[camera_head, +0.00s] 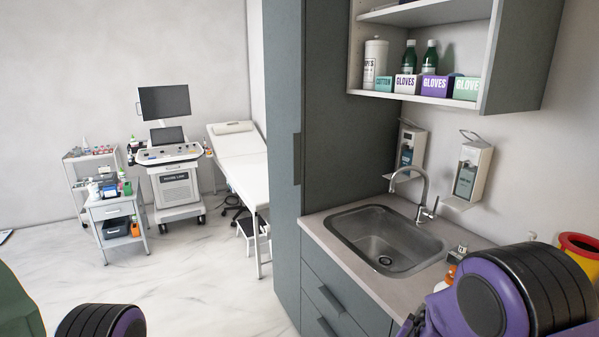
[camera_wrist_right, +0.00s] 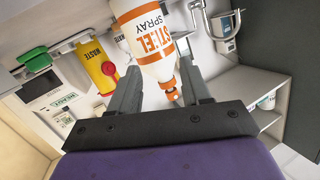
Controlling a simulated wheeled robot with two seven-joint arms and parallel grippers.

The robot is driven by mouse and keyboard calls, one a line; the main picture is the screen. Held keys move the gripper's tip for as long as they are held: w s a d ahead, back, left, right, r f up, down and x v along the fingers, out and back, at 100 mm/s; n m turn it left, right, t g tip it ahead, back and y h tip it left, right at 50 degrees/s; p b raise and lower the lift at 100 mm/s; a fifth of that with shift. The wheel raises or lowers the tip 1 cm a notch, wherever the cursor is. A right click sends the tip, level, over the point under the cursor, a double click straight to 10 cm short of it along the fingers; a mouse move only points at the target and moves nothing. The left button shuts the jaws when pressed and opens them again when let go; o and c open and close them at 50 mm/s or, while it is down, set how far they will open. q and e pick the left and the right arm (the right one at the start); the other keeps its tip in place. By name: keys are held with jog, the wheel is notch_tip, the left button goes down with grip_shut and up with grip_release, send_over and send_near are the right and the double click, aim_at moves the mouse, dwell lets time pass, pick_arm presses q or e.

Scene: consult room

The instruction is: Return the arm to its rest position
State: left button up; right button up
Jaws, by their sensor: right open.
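My right arm (camera_head: 520,290) comes in at the lower right of the head view, in front of the counter beside the sink. Its gripper does not show clearly there. In the right wrist view my right gripper (camera_wrist_right: 158,82) is open, its two dark fingers apart. A white and orange spray bottle (camera_wrist_right: 150,45) shows between and beyond the fingertips, its orange nozzle pointing toward the gripper. I cannot tell whether a finger touches it. Part of my left arm (camera_head: 100,322) shows at the bottom left of the head view; its gripper is out of view.
The counter (camera_head: 330,235) holds a steel sink (camera_head: 375,245) with a tap (camera_head: 424,200). A red and yellow bin (camera_head: 580,250) stands at the right edge, close to my right arm. An open shelf (camera_head: 430,92) hangs above. The marble floor (camera_head: 190,280) at left is clear.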

jog(key=s+f+n+g+y+b, duration=0.1)
jog(key=s+f+y+b, duration=0.1)
jog(key=s+f, duration=0.55)
jog(key=s+f+n+g+y+b, duration=0.15)
jog(key=s+f, duration=0.25)
jog(key=f, duration=0.6)
jog(key=s+f+g+y+b, duration=0.1)
jog(key=s+f+g+b, duration=0.1)
jog(key=s+f, duration=0.6)
jog(key=s+a+f+g+y+b, duration=0.1)
jog(key=s+f, duration=0.6)
jog(key=s, duration=0.9)
jog(key=n+g+y+b, duration=0.1)
jog(key=g+b, duration=0.1)
jog(key=g, duration=0.1)
jog(key=shift+f+g+b, duration=0.35)
jog(key=shift+f, duration=0.05)
